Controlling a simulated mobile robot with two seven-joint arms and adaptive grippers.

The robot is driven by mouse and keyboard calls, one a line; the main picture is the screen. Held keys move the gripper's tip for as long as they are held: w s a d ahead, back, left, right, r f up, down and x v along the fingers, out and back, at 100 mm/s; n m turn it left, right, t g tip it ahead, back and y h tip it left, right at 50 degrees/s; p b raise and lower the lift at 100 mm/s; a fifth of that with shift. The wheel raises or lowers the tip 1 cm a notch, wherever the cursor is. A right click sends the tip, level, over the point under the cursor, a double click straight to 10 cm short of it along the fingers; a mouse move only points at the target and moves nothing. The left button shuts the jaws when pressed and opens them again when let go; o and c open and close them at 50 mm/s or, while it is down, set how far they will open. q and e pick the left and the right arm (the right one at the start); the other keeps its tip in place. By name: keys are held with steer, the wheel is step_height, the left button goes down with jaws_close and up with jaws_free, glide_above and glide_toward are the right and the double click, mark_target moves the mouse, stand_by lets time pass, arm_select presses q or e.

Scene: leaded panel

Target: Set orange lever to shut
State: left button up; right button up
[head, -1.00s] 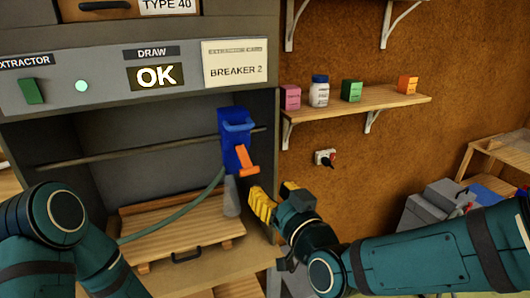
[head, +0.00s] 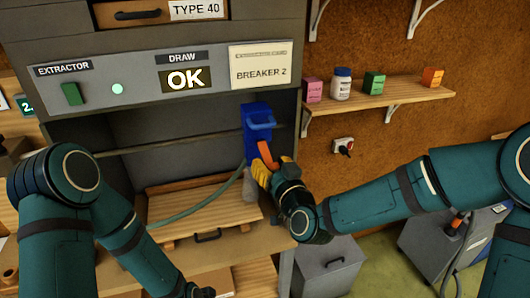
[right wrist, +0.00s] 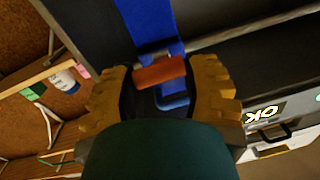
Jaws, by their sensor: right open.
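The orange lever (head: 268,154) sits on the front of a blue housing (head: 258,120) with a blue handle, at the right side of the extractor cabinet's opening. My right gripper (head: 263,172) is at the lever, its yellow fingers partly covering the lower end. In the right wrist view the lever (right wrist: 160,72) lies crosswise between the open fingers (right wrist: 160,85); I cannot tell whether they touch it. The left arm shows at the left of the head view, but its gripper fingers are not visible.
A grey-green hose (head: 205,208) runs from beside the blue housing across a wooden board (head: 165,203) in the cabinet. A shelf (head: 380,104) with small boxes and a white bottle (head: 341,84) is to the right. A grey bin (head: 328,268) stands below.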

mark_target(265, 157)
steer(key=shift+x, duration=1.9)
jaws_close()
